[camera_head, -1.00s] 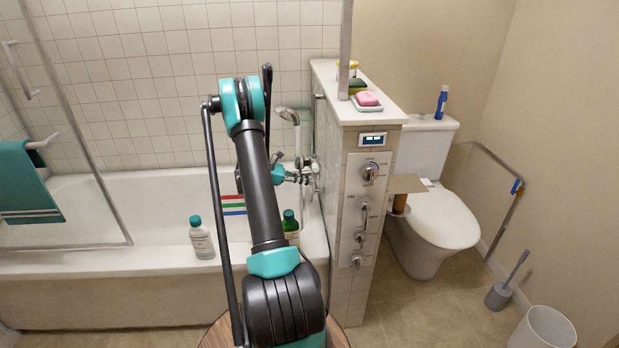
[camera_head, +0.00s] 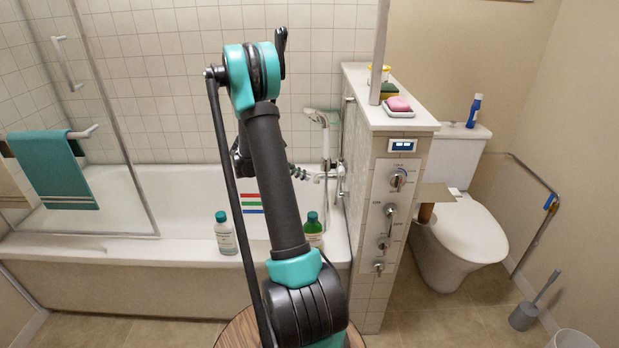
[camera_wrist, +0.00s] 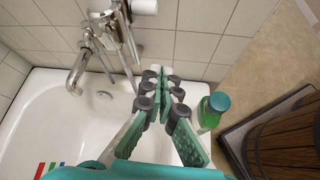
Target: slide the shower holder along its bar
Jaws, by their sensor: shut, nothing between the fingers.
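The shower head (camera_head: 316,116) sits at the top of a slim upright bar (camera_head: 326,150) beside the tiled half wall in the head view. The shower holder is too small there to tell apart from the head and bar. In the wrist view, chrome shower fittings (camera_wrist: 121,32) and a bath spout (camera_wrist: 77,72) stand at upper left. My gripper (camera_wrist: 155,73) is shut and empty, over the tub and apart from the fittings.
A white bottle (camera_head: 225,234) and a green bottle (camera_head: 313,229) stand on the tub's front rim. The half wall (camera_head: 366,180) with knobs bounds the right side. A glass screen (camera_head: 118,120) is at left.

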